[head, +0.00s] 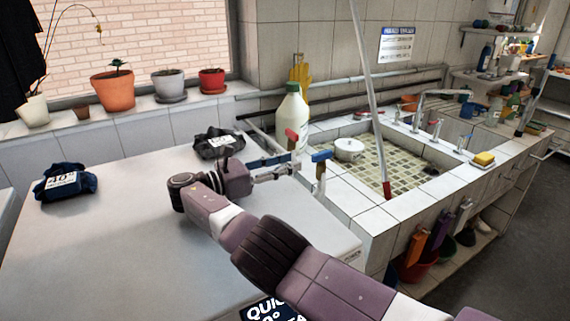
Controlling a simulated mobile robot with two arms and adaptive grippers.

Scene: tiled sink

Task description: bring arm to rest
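My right arm reaches in from the bottom right over the white worktop, its mauve links bending at the wrist. My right gripper (284,166) is at the worktop's right edge, just in front of the white bottle (292,121) and left of the sink. Its fingers are small here and overlap blue and red parts behind them, so I cannot tell if they are open or shut. I see nothing clearly held. My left gripper is not in view.
Dark folded cloths with white labels lie on the worktop (100,240) at the left (66,182) and back (214,142). A tiled sink (385,160) with a leaning pole (371,90) is on the right. Flower pots (114,90) line the sill. The worktop's left middle is clear.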

